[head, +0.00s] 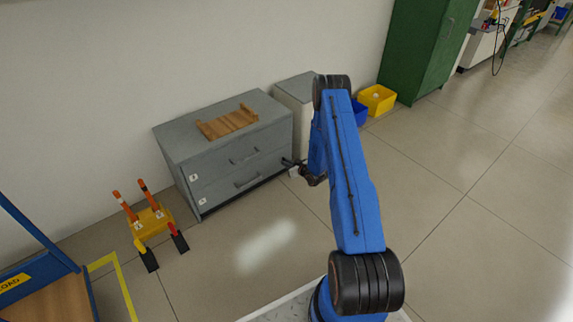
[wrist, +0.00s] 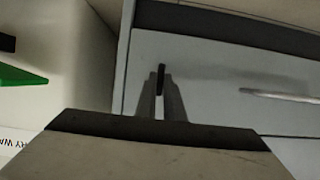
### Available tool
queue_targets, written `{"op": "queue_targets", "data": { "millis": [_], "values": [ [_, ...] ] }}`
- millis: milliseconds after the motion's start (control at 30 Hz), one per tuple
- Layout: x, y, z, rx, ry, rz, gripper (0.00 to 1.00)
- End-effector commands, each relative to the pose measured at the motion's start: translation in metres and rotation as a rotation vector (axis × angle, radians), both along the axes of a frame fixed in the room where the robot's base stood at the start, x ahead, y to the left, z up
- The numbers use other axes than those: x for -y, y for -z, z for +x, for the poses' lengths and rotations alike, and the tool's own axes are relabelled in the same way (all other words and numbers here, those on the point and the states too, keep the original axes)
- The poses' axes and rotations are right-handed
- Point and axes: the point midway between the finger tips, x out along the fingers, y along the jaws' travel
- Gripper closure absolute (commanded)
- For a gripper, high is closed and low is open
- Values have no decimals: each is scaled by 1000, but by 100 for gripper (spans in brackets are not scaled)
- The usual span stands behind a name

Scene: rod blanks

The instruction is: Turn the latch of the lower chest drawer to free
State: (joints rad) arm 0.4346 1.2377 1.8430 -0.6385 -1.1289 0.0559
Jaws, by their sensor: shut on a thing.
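The grey chest (head: 178,149) stands against the wall with two drawers, each with a bar handle. The lower drawer (head: 225,189) is closed. My gripper (head: 288,162) is at the right end of the chest front. In the wrist view, my gripper (wrist: 161,97) is shut on the latch (wrist: 161,74), a small dark bar that stands upright in that picture between the two grey fingertips. The drawer front (wrist: 215,55) is close behind it, with a pale handle (wrist: 280,96) to the right. The latch is too small to make out in the head view.
A wooden rack (head: 227,121) lies on the chest top. A grey cabinet (head: 291,95) stands to the chest's right, with a blue bin (head: 360,112) and a yellow bin (head: 377,99) beyond. A yellow stand (head: 150,221) with coloured rods is at the left. Floor in front is clear.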

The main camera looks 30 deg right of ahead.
Motion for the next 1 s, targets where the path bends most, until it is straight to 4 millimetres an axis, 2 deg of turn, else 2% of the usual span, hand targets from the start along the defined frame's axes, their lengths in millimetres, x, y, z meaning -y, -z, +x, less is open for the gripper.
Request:
{"op": "queue_targets", "data": {
  "millis": [267,300,367,767,1000],
  "values": [
    [0,1,0,-1,0,1,100],
    [0,1,0,-1,0,1,84],
    [0,1,0,-1,0,1,73],
    [2,-2,-5,0,1,0,73],
    [9,-17,-39,0,2,0,73]
  ]
}}
